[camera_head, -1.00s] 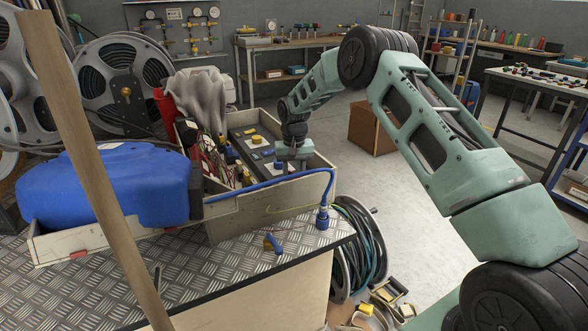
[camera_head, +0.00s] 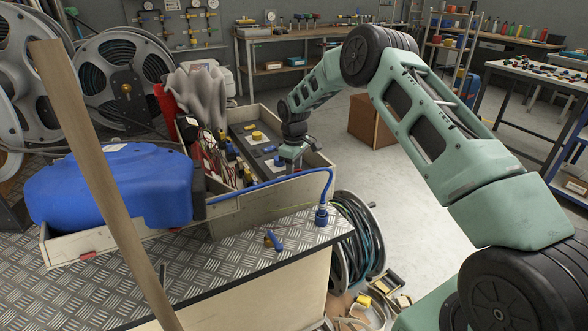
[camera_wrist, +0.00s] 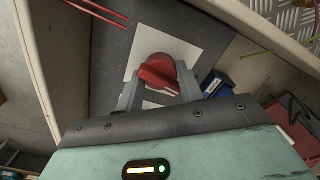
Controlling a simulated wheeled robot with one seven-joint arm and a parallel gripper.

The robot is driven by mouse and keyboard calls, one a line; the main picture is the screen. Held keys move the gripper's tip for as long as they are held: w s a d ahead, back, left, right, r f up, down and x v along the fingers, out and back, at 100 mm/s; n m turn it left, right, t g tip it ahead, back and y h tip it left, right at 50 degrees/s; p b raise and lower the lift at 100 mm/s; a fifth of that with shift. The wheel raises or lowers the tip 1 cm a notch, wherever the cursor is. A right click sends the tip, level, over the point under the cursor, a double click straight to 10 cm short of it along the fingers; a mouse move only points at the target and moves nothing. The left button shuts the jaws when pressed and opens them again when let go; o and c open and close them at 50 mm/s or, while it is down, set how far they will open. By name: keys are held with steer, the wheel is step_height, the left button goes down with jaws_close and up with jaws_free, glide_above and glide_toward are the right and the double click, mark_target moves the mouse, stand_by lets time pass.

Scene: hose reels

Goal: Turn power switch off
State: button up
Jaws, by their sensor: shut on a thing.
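A red rotary power switch (camera_wrist: 158,72) sits on a white plate on a dark grey panel in the wrist view. Its red handle lies at a slant between the two fingers of my gripper (camera_wrist: 160,91). The gripper is shut on the red handle, one finger on each side. In the head view my gripper (camera_head: 290,157) reaches down at the right end of an open wooden crate (camera_head: 318,160), over its grey panel (camera_head: 245,130). The switch itself is hidden there behind the gripper and wrist.
A blue hose with a connector (camera_head: 321,215) runs along the crate's near wall. A blue reel housing (camera_head: 115,184) stands to the left. A wooden pole (camera_head: 100,180) crosses the left foreground. A cable reel (camera_head: 355,240) and loose parts lie on the floor. A small blue valve (camera_head: 273,241) lies on the bench.

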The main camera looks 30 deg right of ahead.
steer(key=shift+w+r+n, duration=0.1)
steer(key=shift+n, duration=1)
steer(key=o, duration=1)
step_height(320, 180, up, 17)
steer(key=shift+r, duration=0.15)
